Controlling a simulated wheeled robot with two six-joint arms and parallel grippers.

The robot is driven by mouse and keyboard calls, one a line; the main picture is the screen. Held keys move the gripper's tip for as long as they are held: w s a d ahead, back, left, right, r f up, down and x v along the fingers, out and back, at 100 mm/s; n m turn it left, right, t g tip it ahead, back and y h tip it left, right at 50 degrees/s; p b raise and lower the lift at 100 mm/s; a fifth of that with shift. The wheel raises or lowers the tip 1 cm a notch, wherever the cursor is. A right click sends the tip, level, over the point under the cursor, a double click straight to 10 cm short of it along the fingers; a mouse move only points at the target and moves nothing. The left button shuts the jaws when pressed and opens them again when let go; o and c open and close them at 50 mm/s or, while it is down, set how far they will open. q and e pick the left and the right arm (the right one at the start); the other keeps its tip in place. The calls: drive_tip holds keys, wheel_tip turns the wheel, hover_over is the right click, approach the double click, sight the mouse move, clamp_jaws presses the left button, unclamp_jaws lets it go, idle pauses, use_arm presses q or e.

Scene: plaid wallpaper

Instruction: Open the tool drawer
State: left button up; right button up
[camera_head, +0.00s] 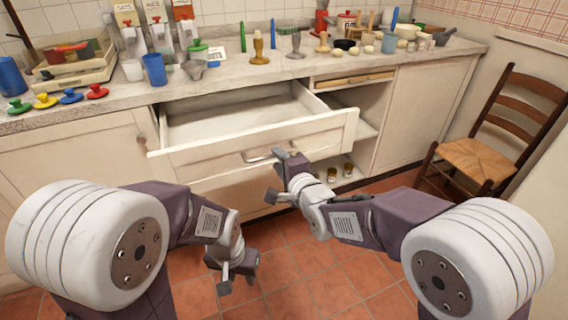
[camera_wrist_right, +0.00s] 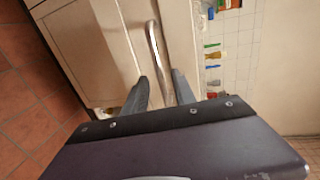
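The tool drawer (camera_head: 225,150) is a cream drawer under the counter, pulled well out, with a bare interior in the head view. Its metal bar handle (camera_head: 258,155) is on the front panel; it also shows in the right wrist view (camera_wrist_right: 153,45). My right gripper (camera_head: 276,178) is at the drawer front, beside the right end of the handle. Its fingers are apart, and in the right wrist view (camera_wrist_right: 162,84) the handle's near end lies between them; I cannot tell whether they touch it. My left gripper (camera_head: 236,284) hangs low over the floor, open and empty, away from the drawer.
The counter (camera_head: 225,80) above holds a blue cup (camera_head: 154,69), colored lids, pestles and jars. An open shelf with small jars (camera_head: 347,170) is right of the drawer. A wooden chair (camera_head: 478,160) stands at the right. The tiled floor (camera_head: 300,262) before the cabinet is clear.

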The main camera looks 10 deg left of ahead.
drive_tip(key=v, duration=0.5)
drive_tip(key=shift+s+d+p, duration=0.1)
drive_tip(key=shift+p, duration=0.25)
